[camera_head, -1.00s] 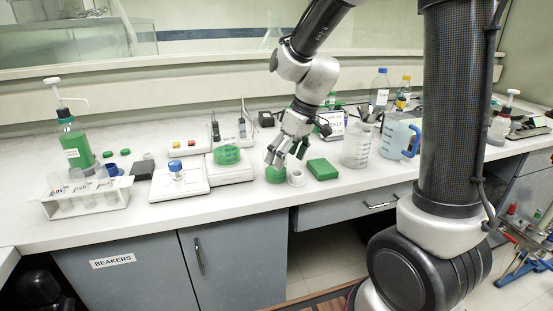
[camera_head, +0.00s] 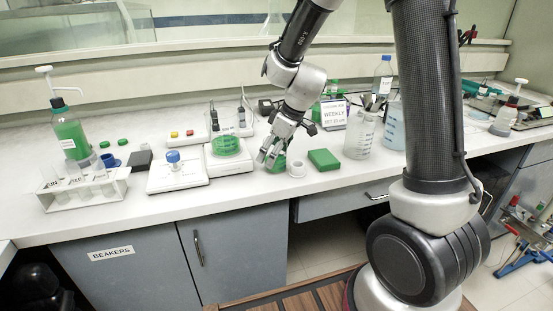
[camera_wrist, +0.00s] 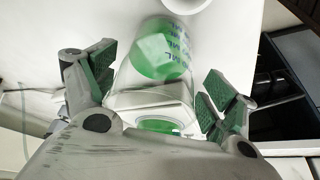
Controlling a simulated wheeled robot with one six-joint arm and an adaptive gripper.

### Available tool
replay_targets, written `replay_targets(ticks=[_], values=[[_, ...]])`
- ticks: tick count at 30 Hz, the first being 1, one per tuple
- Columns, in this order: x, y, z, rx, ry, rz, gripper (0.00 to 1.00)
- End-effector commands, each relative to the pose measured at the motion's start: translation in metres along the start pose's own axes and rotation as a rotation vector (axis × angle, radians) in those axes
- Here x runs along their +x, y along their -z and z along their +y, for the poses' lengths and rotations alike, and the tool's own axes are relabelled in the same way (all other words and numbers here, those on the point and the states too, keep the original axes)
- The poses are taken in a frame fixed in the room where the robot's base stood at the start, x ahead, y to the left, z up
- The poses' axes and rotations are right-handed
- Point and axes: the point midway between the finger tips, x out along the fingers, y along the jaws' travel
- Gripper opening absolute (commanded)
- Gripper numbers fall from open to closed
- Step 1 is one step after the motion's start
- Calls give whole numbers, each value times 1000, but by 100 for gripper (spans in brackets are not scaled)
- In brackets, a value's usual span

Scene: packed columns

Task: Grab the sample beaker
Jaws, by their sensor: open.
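A clear beaker with green liquid and blue print on its wall (camera_wrist: 160,50) sits between the two spread fingers of my gripper (camera_wrist: 160,78) in the wrist view. The fingers have green pads and stand apart on either side of it; the print is too blurred to read. In the head view my gripper (camera_head: 268,160) is low over the counter, and the beaker (camera_head: 281,162) is mostly hidden behind its fingers. A second beaker with green liquid (camera_head: 226,144) stands on a white plate device to the left.
A white ring-shaped item (camera_head: 296,169) and a green box (camera_head: 323,159) stand close on the right. A large clear jug (camera_head: 360,135) is farther right. A white scale (camera_head: 178,174) and a tube rack (camera_head: 85,190) are to the left. The counter's front edge is near.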

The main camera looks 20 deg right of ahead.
Motion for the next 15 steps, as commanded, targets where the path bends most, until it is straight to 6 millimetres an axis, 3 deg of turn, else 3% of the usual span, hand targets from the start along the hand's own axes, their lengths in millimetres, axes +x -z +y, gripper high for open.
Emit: replay_targets(ticks=[3,10,15], values=[[10,0,0,-1,0,0,85],[11,0,0,-1,-1,1,85],[11,0,0,-1,0,0,54]])
